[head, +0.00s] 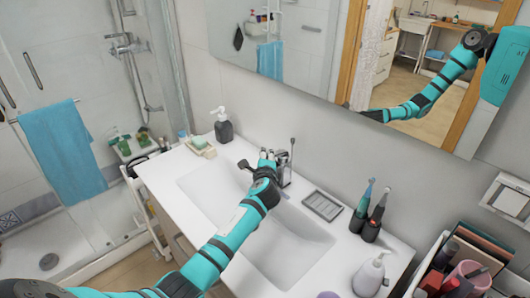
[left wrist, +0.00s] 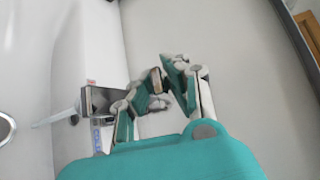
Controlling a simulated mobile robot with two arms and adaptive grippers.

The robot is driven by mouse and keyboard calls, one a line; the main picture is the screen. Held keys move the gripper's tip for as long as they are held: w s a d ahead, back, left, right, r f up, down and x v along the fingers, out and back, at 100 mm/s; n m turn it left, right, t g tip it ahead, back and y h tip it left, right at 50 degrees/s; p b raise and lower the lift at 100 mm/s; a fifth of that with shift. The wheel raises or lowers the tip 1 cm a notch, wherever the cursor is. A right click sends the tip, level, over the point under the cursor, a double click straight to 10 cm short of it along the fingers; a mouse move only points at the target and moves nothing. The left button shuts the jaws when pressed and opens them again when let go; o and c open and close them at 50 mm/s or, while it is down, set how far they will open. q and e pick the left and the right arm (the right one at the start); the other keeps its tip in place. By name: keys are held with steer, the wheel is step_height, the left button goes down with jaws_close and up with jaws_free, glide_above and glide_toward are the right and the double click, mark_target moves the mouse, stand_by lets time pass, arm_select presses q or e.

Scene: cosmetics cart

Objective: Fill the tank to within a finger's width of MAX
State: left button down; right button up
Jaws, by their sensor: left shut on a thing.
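My left gripper (head: 268,157) is at the chrome faucet (head: 284,168) behind the white sink. In the left wrist view my left gripper's teal-backed fingers (left wrist: 165,82) are close together beside the chrome faucet (left wrist: 92,102), shut on what appears to be its lever, though the fingers mostly hide the held part. A thin pale streak runs left from the faucet over the basin; I cannot tell if it is water. I cannot make out a tank or a MAX mark in either view. My right gripper is not in view.
The sink basin (head: 290,240) looks clear. A dark soap dispenser (head: 223,127) and a soap dish (head: 200,146) stand to the left. The mirror is behind.

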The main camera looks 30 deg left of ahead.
arm_select(q)
steer(key=shift+f, duration=0.1)
steer(key=c, duration=1.4)
jaws_free()
steer(key=v, duration=1.2)
steer(key=shift+s, duration=0.1)
